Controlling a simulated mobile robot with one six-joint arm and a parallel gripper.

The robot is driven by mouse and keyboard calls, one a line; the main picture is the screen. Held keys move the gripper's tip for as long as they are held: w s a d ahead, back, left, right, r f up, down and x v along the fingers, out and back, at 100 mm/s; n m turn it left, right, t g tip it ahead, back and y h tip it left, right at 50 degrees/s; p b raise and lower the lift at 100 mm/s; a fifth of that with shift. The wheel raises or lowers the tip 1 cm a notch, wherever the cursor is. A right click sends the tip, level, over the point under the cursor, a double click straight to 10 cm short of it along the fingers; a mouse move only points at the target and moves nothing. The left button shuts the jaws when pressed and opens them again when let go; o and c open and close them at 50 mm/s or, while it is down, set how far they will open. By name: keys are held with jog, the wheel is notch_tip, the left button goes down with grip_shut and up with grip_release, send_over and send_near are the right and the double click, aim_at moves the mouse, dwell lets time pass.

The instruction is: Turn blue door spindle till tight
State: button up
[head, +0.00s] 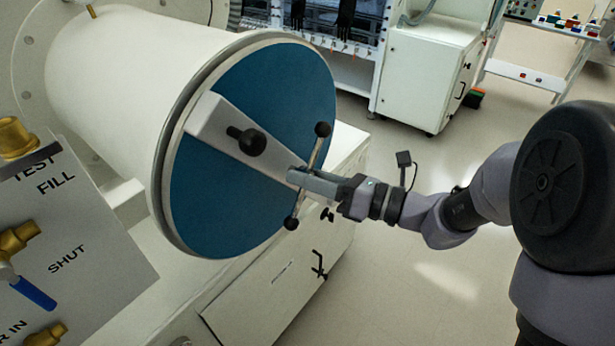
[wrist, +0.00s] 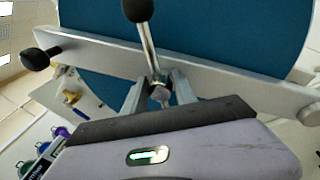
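The round blue door (head: 290,90) closes the end of a white cylinder, with a pale crossbar (head: 215,125) over it. The spindle handle (head: 319,152) is a thin metal bar with black balls at its ends, at the crossbar's right part. It stands near upright, its top leaning right. My gripper (head: 294,177) reaches in from the right and covers the bar's middle. In the wrist view, my two fingers (wrist: 159,82) stand on either side of the spindle's hub (wrist: 160,95). I cannot tell whether they press on it. The lower ball is hidden there.
A black knob (head: 248,141) sticks out from the crossbar, left of the spindle. A panel with brass valves and a blue lever (head: 33,292) is at the near left. A white cabinet (head: 285,275) stands below the door.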

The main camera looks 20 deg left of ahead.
grip_shut()
dwell(1.4)
